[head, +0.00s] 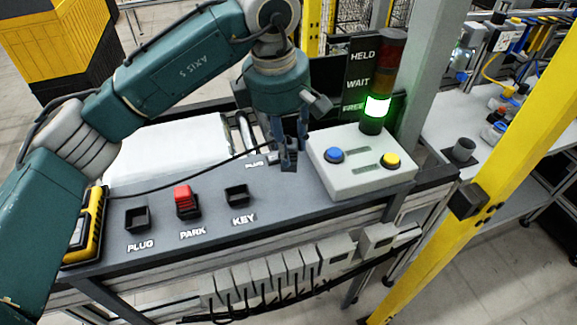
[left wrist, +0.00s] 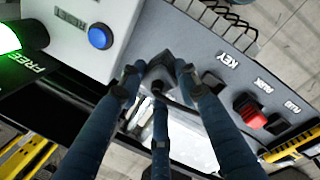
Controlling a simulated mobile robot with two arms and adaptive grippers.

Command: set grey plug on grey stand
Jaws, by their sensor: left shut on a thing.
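My left gripper (head: 289,160) hangs over the back right of the grey bench, left of the white button box. It is shut on the grey plug, which shows between the fingertips in the left wrist view (left wrist: 160,70); in the head view the fingers mostly hide it. A black cable (head: 190,175) runs from the plug to the yellow device. A dark square holder (head: 138,218) labelled PLUG is empty at the front left. Another PLUG label lies beside my gripper; I cannot tell whether a stand is under the fingers. My right gripper is not in view.
The white button box (head: 360,165) has a blue and a yellow button. The light tower (head: 378,85) glows green at FREE. A red block (head: 187,200) sits in the PARK holder, and the KEY holder (head: 237,195) looks empty. A yellow device (head: 88,228) stands at left.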

